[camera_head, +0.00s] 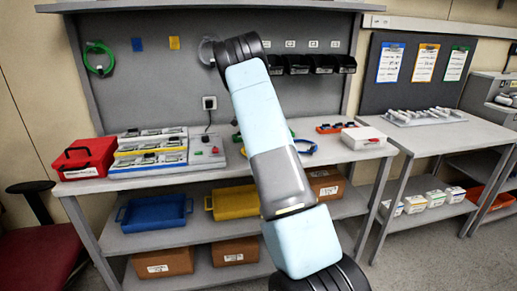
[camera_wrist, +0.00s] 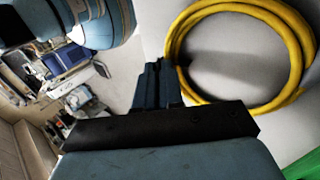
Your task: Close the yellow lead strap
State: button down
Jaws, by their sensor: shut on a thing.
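A yellow lead (camera_wrist: 283,30) lies in a round coil on a pale grey surface in the wrist view. My gripper (camera_wrist: 157,72) is at the left edge of this coil, its dark fingers close together and shut on the lead there. The fingertips hide the gripped part, and I cannot make out a separate strap.
The bench (camera_head: 352,157) holds a red case (camera_head: 84,160), trays of parts (camera_head: 150,148) and a white box (camera_head: 363,138). A blue coil (camera_head: 307,147) lies right of my arm. A green coil (camera_head: 98,59) hangs on the back panel. Something green (camera_wrist: 304,167) shows in the wrist view's lower right.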

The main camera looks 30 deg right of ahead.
jog(key=c, duration=1.3)
grip_release()
jog(key=shift+c, duration=0.2)
jog(key=v, duration=1.3)
jog(key=shift+w+r, duration=0.25)
jog(key=shift+w, duration=0.1)
jog(key=shift+o, duration=0.5)
